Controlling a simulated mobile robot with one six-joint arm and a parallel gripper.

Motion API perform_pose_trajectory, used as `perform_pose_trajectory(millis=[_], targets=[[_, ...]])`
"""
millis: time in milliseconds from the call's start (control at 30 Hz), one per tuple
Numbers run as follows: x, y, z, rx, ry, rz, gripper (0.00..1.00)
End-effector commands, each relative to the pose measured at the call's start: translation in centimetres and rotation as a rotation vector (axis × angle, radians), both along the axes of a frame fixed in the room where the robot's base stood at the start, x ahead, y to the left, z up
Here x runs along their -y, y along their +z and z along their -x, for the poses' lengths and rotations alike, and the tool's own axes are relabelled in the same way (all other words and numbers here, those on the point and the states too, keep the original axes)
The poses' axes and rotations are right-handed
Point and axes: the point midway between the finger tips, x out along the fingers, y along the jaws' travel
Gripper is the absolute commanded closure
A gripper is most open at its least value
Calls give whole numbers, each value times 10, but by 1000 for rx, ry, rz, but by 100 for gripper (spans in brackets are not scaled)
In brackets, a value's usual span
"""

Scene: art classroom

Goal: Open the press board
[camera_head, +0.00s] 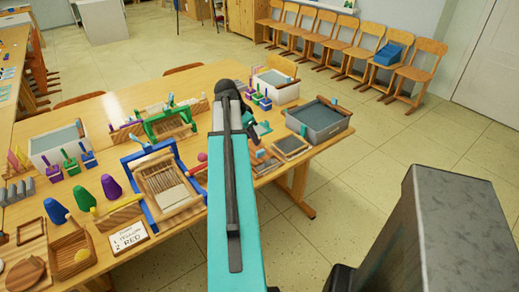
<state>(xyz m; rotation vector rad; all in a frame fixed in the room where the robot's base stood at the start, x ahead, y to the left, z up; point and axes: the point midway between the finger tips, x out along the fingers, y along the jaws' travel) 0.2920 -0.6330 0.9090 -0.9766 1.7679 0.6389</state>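I cannot tell for sure which thing is the press board. A blue-framed wooden device (170,183) stands on the table left of my arm, with a pale slatted board tilted inside it. A similar green-framed device (168,122) stands behind it. Small flat framed boards (291,147) lie near the table's right edge, just right of my gripper. My gripper (262,129) is at the far end of my teal arm, over the right part of the table. My arm and dark wrist hide most of it, so its fingers cannot be read.
A grey water-filled tub (319,118) stands at the table's right corner. A white tub (58,143) and coloured handled tools (70,164) are at the left. Chairs (345,45) line the back wall.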

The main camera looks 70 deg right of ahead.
Motion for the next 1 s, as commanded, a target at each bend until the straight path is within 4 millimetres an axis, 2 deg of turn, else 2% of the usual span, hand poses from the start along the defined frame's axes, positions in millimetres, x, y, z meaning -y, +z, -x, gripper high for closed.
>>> perform_pose_trajectory(millis=[700, 1000], targets=[[26, -70, 16, -1, -2, -2, 69], [31, -87, 20, 0, -2, 0, 69]])
